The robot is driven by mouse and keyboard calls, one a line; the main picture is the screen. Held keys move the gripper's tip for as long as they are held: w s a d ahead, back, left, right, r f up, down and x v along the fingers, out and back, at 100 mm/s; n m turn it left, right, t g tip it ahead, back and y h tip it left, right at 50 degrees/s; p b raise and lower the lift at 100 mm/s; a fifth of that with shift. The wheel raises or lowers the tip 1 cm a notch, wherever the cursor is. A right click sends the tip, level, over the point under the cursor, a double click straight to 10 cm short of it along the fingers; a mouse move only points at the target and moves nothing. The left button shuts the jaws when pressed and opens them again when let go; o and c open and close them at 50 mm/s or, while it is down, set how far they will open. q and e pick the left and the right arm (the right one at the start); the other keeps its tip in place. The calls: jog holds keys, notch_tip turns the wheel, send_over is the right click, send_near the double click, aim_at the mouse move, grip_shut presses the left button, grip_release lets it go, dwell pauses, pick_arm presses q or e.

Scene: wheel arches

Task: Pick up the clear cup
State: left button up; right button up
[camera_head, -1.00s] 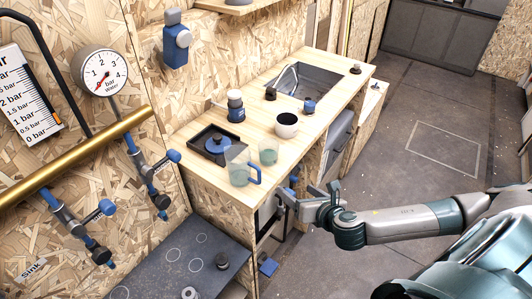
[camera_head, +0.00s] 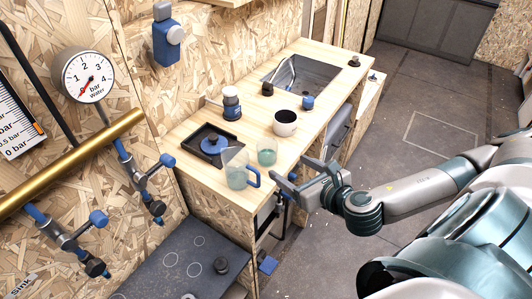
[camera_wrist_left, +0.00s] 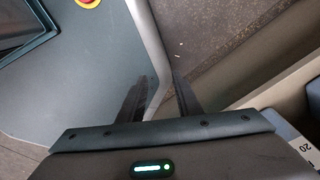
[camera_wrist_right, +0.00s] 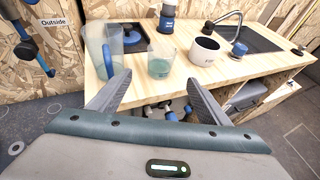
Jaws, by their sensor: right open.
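The clear cup (camera_head: 267,152), with a greenish tint, stands upright on the wooden counter beside a clear jug (camera_head: 237,170) with a blue handle. In the right wrist view the cup (camera_wrist_right: 160,63) appears straight ahead, between the two fingertips and beyond them. My right gripper (camera_head: 288,171) is open and empty, just off the counter's front edge, apart from the cup. Its fingers show in the right wrist view (camera_wrist_right: 158,80). My left gripper (camera_wrist_left: 160,82) shows only in its own wrist view, with its fingers apart and nothing between them.
A white mug (camera_head: 285,124) stands behind the cup. A black tray (camera_head: 194,155) with a blue-lidded item, a blue-and-white container (camera_head: 232,105) and a sink (camera_head: 308,76) are also on the counter (camera_head: 208,181). A dark hob (camera_head: 165,270) is lower in front.

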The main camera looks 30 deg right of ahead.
aim_at(273, 156)
jog(key=b+x, duration=0.5)
jog(key=b, duration=0.1)
jog(key=shift+f, duration=0.1)
jog(key=shift+b+x, duration=0.55)
jog(key=shift+x, duration=0.65)
jog(key=p+x, duration=0.1)
jog(key=x, duration=0.2)
jog(key=shift+w, duration=0.45)
pick_arm(q)
jog(key=w+d+f+t, duration=0.2)
jog(key=w+d, duration=0.1)
jog(key=w, duration=0.6)
jog(key=shift+w+d+f+t+h, duration=0.2)
jog(key=shift+d+f+t+h, duration=0.1)
jog(key=shift+d+f+h, duration=0.1)
pick_arm(e)
jog(key=shift+w+f, duration=0.3)
jog(key=shift+w, duration=0.2)
